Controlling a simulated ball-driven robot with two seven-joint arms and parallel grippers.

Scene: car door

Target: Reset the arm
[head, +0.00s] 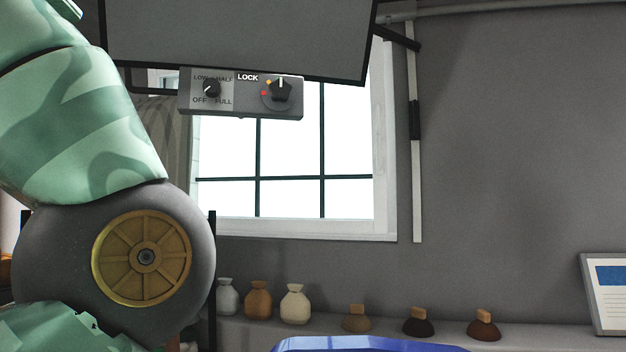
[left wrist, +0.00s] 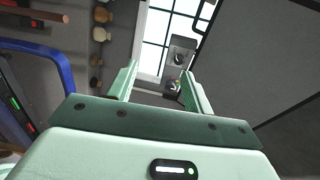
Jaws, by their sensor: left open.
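My left arm (head: 90,120) fills the left side of the head view, bent at a joint with a brass-coloured wheel cover. The left gripper is outside the head view. In the left wrist view my left gripper (left wrist: 157,85) shows two light green fingers spread apart with nothing between them. Beyond the fingers is a grey control box (left wrist: 180,55) under a dark panel. In the head view this control box (head: 240,95) carries two dark knobs, one marked LOW, HALF, OFF and FULL, the other LOCK. My right gripper is in neither view.
A window (head: 290,160) is behind the control box. A ledge (head: 540,335) holds several small sacks and brushes with wooden handles. A framed sheet (head: 608,290) stands at the right. A blue edge (head: 360,343) shows at the bottom. The grey wall area at right is clear.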

